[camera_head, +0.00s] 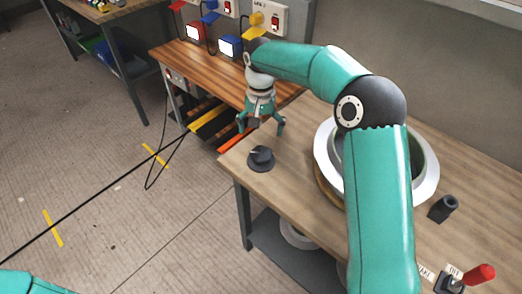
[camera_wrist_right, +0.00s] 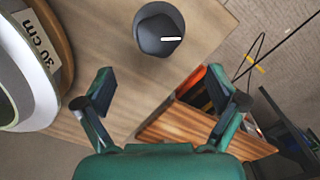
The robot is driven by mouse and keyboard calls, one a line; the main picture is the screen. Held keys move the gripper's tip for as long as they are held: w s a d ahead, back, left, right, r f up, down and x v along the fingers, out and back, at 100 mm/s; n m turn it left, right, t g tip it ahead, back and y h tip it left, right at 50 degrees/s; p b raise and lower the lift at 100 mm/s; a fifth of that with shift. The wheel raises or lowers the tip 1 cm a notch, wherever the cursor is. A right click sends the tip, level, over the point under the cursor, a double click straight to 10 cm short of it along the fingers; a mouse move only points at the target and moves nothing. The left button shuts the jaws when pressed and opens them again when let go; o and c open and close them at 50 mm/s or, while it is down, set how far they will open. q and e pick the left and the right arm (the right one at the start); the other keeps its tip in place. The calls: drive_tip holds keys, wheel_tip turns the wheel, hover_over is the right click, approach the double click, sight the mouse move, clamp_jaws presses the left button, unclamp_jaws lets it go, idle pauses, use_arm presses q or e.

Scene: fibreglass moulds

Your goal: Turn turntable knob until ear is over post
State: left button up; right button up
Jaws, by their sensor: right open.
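The dark grey knob (camera_head: 261,158) sits near the left end of the wooden bench. In the wrist view the knob (camera_wrist_right: 158,30) shows a white pointer line on its top. My right gripper (camera_head: 262,129) is open and empty, above and beyond the knob, apart from it; its spread fingers (camera_wrist_right: 161,82) show below the knob in the wrist view. The turntable carries a white ring-shaped mould (camera_head: 427,160), partly hidden behind my right arm. I cannot make out the ear. My left gripper is out of view.
A red-handled lever (camera_head: 480,275) is at the bench's front right. A second bench (camera_head: 190,62) with coloured switches and small screens stands behind. A label reading "30 cm" (camera_wrist_right: 52,52) is at the mould's edge. The wood (camera_head: 300,175) between knob and mould is clear.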

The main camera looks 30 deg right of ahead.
sight(261, 152)
wheel_tip(261, 152, down, 9)
drive_tip(key=shift+s+f, duration=0.1)
drive_tip(key=shift+c, duration=0.4)
drive_tip(key=c, duration=1.1)
